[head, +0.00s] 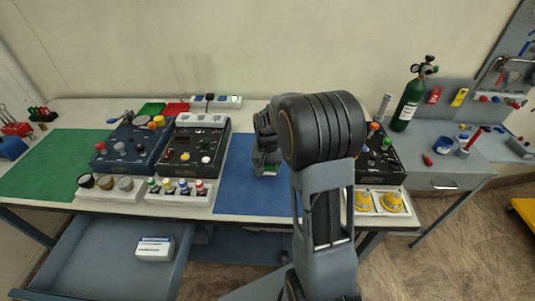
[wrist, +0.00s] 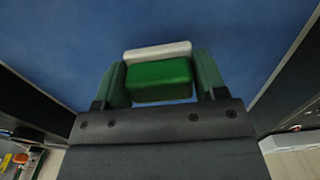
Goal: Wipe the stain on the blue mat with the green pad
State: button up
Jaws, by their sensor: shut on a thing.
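The blue mat (head: 240,187) lies on the table between the black control box and my arm. It fills most of the wrist view (wrist: 60,50). My gripper (wrist: 160,82) is shut on the green pad (wrist: 158,80), with one finger on each side of it. The pad has a white layer along its far edge. In the head view my gripper (head: 266,168) is over the mat, largely hidden behind my own arm. I cannot tell whether the pad touches the mat. No stain shows on the visible part of the mat.
A black control box (head: 193,146) stands left of the mat, with a tray of coloured knobs (head: 180,192) before it. Another black box (head: 380,160) and a tray with yellow knobs (head: 378,202) are to the right. An open drawer (head: 100,262) juts out at front left.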

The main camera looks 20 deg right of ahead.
notch_tip(320, 180, up, 2)
jog(key=shift+w+a+p, duration=0.1)
jog(key=shift+w+p, duration=0.05)
jog(key=shift+p, duration=0.4)
jog(key=shift+r+p, duration=1.15)
jog(key=shift+r, duration=0.35)
